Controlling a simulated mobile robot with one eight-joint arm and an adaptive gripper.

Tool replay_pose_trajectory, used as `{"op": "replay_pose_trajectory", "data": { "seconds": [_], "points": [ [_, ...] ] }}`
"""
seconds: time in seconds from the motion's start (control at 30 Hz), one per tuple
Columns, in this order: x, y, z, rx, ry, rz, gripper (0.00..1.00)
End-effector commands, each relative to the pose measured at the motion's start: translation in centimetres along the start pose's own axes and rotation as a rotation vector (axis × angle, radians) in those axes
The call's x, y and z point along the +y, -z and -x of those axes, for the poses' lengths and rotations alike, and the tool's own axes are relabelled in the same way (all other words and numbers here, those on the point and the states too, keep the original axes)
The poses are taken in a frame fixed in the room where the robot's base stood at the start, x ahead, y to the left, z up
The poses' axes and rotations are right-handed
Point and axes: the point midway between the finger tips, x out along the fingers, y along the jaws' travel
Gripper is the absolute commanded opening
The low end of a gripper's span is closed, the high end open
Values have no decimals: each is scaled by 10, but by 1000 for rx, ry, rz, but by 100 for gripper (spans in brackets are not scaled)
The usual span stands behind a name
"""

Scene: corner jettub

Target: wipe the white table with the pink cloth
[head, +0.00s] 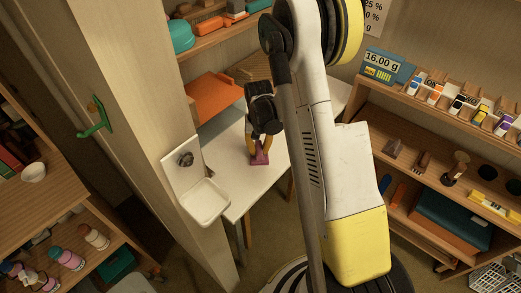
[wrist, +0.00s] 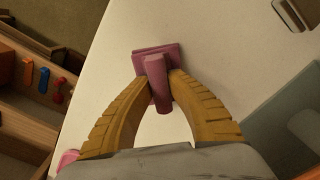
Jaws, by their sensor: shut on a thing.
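The pink cloth (wrist: 157,62) looks like a flat pink pad with a raised grip in the wrist view. My gripper (wrist: 158,86) is shut on the raised grip, one yellow finger on each side. In the head view the pink cloth (head: 260,158) shows at the fingertips of my gripper (head: 258,148), over the white table (head: 225,145). The pad appears to lie on the tabletop, though exact contact is hard to tell. The white table (wrist: 225,30) also fills much of the wrist view. My arm hides the table's right part in the head view.
A white wall basin (head: 205,202) stands close to the table's near left edge. An orange tray (head: 210,97) lies behind. Shelves with small bottles (head: 455,105) stand at right. A pink thing (wrist: 67,160) shows at the wrist view's lower left.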

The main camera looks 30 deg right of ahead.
Motion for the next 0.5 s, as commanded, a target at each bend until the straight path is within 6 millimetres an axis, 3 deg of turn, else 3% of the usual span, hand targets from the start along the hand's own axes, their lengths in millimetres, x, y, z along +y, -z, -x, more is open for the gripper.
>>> {"op": "replay_pose_trajectory", "data": {
  "seconds": [0.17, 0.5],
  "points": [
    [-1, 1, 26, 0, 0, 1, 0],
    [-3, 4, 55, 0, 0, 4, 0]
  ]
}}
